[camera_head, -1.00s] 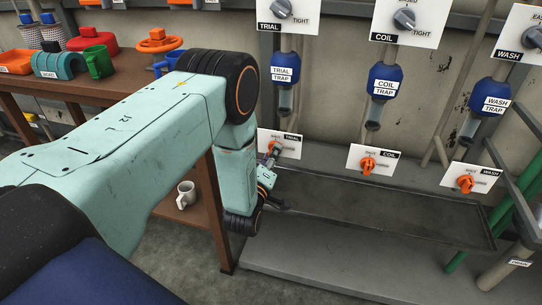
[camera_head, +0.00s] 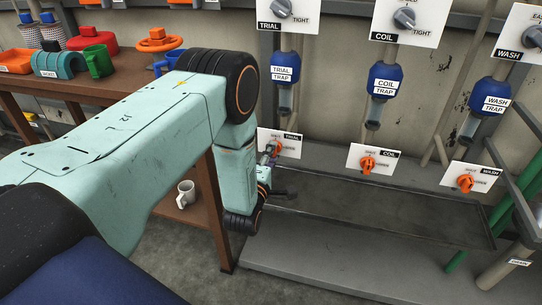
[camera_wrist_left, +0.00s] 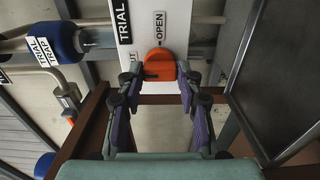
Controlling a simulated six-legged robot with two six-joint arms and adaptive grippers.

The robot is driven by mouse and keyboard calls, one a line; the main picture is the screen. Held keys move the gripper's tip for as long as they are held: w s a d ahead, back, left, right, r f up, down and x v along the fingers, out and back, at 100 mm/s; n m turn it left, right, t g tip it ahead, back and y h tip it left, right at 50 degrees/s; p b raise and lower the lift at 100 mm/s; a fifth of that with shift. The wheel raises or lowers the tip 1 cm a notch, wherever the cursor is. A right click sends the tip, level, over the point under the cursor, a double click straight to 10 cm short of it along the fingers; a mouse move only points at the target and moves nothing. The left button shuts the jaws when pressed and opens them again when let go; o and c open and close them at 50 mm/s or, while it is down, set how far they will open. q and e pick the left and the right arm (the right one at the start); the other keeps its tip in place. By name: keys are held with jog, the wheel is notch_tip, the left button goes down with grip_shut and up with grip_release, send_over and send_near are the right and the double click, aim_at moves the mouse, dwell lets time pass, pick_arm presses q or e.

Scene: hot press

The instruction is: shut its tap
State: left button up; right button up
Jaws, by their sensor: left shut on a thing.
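The trial tap is an orange knob on a white plate (camera_head: 291,138) labelled TRIAL, below the blue trial trap (camera_head: 285,67). In the left wrist view the orange knob (camera_wrist_left: 159,65) sits between the two fingertips of my left gripper (camera_wrist_left: 158,76), which is shut on it. OPEN is printed beside the knob, and a partly covered word ending in UT is on its other side. In the head view my left gripper (camera_head: 272,152) reaches up to the plate and hides most of the knob. I cannot tell exactly where the knob points. My right gripper is not in view.
The orange coil tap (camera_head: 367,163) and wash tap (camera_head: 465,183) are to the right on their own plates. A dark shallow tray (camera_head: 380,210) lies below them. A brown shelf table (camera_head: 125,80) with coloured parts stands at left, with a mug (camera_head: 186,194) on its lower level.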

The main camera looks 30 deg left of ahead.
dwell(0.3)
pick_arm(q)
jog(key=o, duration=1.2)
jog(key=shift+s, duration=0.15)
jog(key=v, duration=1.1)
jog(key=shift+s+d, duration=0.2)
jog(key=shift+s, duration=0.2)
